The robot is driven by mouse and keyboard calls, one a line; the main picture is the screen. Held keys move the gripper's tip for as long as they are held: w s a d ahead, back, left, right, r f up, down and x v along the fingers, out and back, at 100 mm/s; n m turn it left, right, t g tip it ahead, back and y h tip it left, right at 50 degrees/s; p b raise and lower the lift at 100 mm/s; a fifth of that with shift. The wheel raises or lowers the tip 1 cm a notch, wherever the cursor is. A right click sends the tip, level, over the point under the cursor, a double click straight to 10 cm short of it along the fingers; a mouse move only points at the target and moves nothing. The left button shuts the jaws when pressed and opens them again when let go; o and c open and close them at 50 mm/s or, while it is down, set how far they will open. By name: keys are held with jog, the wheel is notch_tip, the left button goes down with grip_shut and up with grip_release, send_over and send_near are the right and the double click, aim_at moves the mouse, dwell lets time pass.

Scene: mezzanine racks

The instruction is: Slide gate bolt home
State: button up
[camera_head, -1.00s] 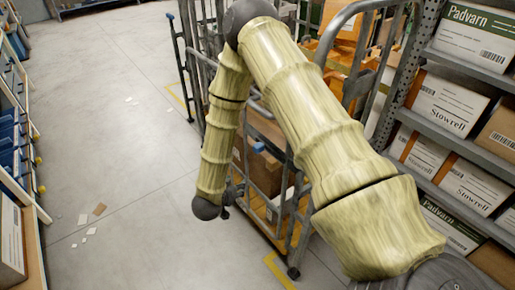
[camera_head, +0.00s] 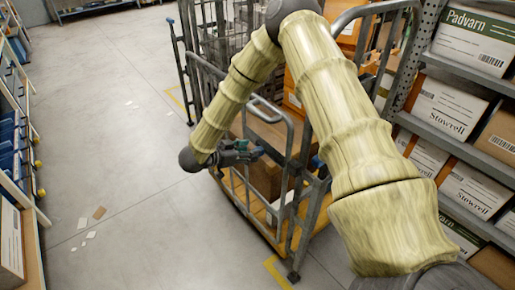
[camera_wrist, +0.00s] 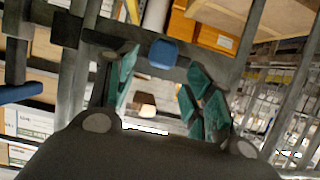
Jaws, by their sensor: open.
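The gate bolt shows in the wrist view as a dark bar with a blue knob (camera_wrist: 163,54), in front of my fingers. In the head view a blue knob (camera_head: 257,152) sits just right of my gripper (camera_head: 246,149), at the gate of the roll cage (camera_head: 290,215). My gripper also shows in the wrist view (camera_wrist: 160,80), with its teal fingers apart and nothing between them. The knob lies just beyond the fingertips; I cannot tell whether they touch. How far the bolt reaches into its keeper is unclear.
Another blue handle (camera_wrist: 20,93) is at the left of the wrist view. The cage holds cardboard boxes (camera_head: 265,175). Shelving with cartons (camera_head: 440,108) stands close on the right. The floor (camera_head: 110,170) on the left is mostly clear, with a few paper scraps.

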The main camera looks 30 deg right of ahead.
jog(key=shift+p+x, duration=0.55)
jog(key=shift+x, duration=1.95)
grip_shut()
